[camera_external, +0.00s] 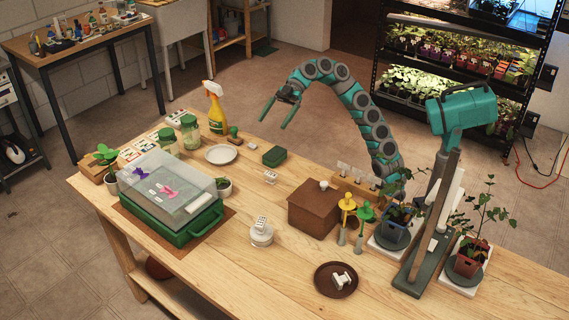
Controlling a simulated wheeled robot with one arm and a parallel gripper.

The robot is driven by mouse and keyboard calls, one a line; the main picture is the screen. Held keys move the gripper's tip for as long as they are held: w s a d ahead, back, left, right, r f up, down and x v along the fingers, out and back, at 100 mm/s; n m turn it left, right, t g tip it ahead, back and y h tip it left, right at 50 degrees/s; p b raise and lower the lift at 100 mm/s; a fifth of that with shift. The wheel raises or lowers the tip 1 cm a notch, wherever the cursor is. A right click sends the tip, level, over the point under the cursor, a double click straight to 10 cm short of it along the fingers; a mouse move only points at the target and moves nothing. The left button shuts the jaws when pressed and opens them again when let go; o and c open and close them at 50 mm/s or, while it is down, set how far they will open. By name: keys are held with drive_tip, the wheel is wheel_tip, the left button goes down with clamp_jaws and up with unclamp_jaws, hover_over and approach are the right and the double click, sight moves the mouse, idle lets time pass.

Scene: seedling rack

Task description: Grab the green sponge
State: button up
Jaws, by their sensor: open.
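A dark green block (274,156), which looks like the green sponge, lies on the wooden table near its far edge, right of a white plate. My gripper (273,124) is open and empty, with its two green fingers pointing down and apart. In the picture it is just above the sponge, raised over the far side of the table. It does not touch the sponge. The exact height between them cannot be told from this single view.
Near the sponge are a plate (221,154), a small brush (234,134), a spray bottle (216,110) and a small white block (270,177). A brown box (315,208) stands in front to the right. A propagator with a clear lid (170,193) fills the left.

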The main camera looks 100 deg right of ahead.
drive_tip(key=s+d+f+m+t, duration=0.1)
drive_tip(key=s+d+f, duration=0.1)
drive_tip(key=s+d, duration=0.55)
approach(279, 149)
drive_tip(key=shift+h, duration=0.3)
drive_tip(key=x, duration=0.4)
drive_tip(key=shift+w+a+r, duration=0.1)
drive_tip(key=shift+w+a, duration=0.2)
drive_tip(key=shift+a, duration=0.1)
drive_tip(key=shift+w+a, duration=0.1)
drive_tip(key=x, duration=0.2)
drive_tip(key=shift+w+a+f, duration=0.1)
drive_tip(key=shift+a+f, duration=0.05)
drive_tip(key=shift+f, duration=0.2)
drive_tip(key=shift+b+x, duration=0.3)
drive_tip(key=shift+x, duration=2.3)
drive_tip(key=shift+a, duration=0.1)
drive_tip(key=c, duration=1.3)
drive_tip(key=shift+r, duration=0.15)
